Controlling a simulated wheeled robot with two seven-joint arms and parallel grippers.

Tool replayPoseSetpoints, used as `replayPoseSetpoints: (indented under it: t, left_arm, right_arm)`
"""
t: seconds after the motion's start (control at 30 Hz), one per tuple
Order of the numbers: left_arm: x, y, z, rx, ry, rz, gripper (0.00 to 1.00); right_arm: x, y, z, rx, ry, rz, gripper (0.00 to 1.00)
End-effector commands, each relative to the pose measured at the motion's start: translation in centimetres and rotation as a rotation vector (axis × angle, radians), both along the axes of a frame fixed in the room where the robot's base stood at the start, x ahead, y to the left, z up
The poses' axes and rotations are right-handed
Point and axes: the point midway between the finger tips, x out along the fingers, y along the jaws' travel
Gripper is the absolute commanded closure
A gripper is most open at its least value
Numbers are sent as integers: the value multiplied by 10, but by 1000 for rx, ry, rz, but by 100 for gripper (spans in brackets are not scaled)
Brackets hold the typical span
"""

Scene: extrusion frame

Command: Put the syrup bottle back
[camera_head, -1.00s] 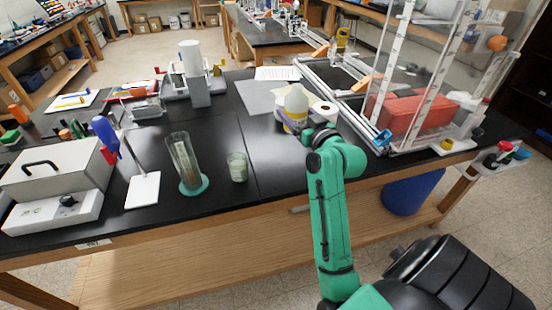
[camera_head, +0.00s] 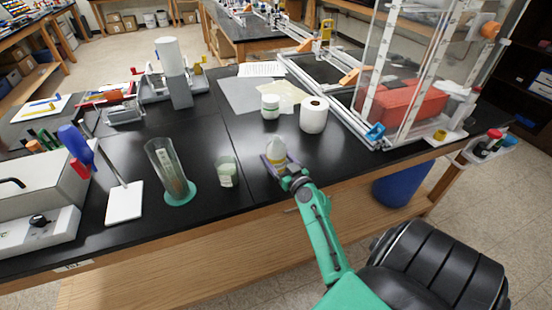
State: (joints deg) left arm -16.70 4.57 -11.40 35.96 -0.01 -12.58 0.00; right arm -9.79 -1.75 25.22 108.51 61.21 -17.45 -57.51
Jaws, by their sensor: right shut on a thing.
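The syrup bottle (camera_head: 277,149) is a small pale bottle with a yellow band low on its body. It stands roughly upright in the fingers of my right gripper (camera_head: 276,166), which is shut on it. The gripper's fingers hide its lower part, and I cannot tell whether its base touches the black bench top. The bottle is over the near part of the bench, right of a small glass with pale green contents (camera_head: 227,171). My left gripper is not in view.
A white jar (camera_head: 270,107) and a white paper roll (camera_head: 314,115) stand behind the bottle. A tall glass cylinder (camera_head: 168,172) stands on the left. A clear-walled extrusion frame holding a red box (camera_head: 402,101) is at the right. The bench between bottle and jar is clear.

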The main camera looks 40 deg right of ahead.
Motion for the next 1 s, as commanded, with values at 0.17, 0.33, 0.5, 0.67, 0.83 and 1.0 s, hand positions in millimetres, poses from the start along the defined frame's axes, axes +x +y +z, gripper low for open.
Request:
replayPoseSetpoints:
  t: [0.17,0.33,0.5,0.67,0.83,1.0]
  left_arm:
    - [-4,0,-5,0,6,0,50]
    - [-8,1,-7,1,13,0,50]
    - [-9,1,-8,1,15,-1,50]
    - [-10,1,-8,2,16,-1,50]
    - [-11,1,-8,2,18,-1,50]
    - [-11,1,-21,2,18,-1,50]
  right_arm:
    - [0,0,-9,-1,-2,-1,88]
    - [0,0,-11,0,-2,0,88]
    - [0,0,-11,0,0,0,0]
    - [0,0,-11,0,-1,0,0]
    - [-7,1,-11,-1,1,0,0]
    - [-39,7,-14,-3,2,0,0]
